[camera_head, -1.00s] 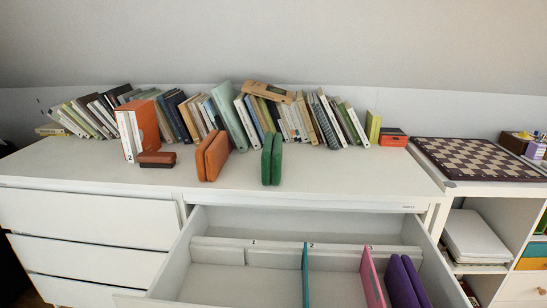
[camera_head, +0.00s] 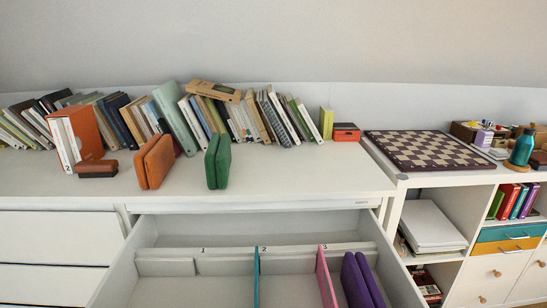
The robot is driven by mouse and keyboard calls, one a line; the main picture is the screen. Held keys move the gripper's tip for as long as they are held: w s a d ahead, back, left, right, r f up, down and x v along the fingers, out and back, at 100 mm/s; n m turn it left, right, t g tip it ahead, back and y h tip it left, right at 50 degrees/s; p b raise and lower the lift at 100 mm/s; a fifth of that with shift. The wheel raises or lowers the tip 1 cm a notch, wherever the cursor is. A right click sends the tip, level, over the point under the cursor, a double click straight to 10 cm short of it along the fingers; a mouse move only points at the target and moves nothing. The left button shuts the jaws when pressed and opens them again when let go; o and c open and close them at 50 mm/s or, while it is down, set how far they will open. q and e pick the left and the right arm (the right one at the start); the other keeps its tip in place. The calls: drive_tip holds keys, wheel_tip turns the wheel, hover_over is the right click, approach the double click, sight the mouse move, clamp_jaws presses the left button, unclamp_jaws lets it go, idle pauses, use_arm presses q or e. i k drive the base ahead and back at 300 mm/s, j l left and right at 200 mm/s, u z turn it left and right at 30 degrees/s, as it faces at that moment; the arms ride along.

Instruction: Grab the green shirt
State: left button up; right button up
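The green shirt (camera_head: 218,160) is a folded, upright pair of green slabs standing on the white dresser top, near its front edge and left of the picture's middle. An orange folded pair (camera_head: 155,162) stands just to its left, with a gap between them. Neither of my grippers shows in the head view.
An open white drawer (camera_head: 150,262) juts out below the dresser top, with a teal divider (camera_head: 257,275), a pink divider (camera_head: 326,278) and a purple folded pair (camera_head: 362,280) inside. Leaning books (camera_head: 275,117) line the back. The dresser top (camera_head: 300,178) right of the green shirt is clear.

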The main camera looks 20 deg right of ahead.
sight(218, 159)
drive_tip(key=l+z, duration=0.2)
drive_tip(key=z, duration=0.15)
drive_tip(key=i+l+z, duration=0.1)
drive_tip(key=z, duration=0.3)
drive_tip(key=i+l+z, duration=0.15)
drive_tip(key=z, duration=0.2)
drive_tip(key=l, duration=0.1)
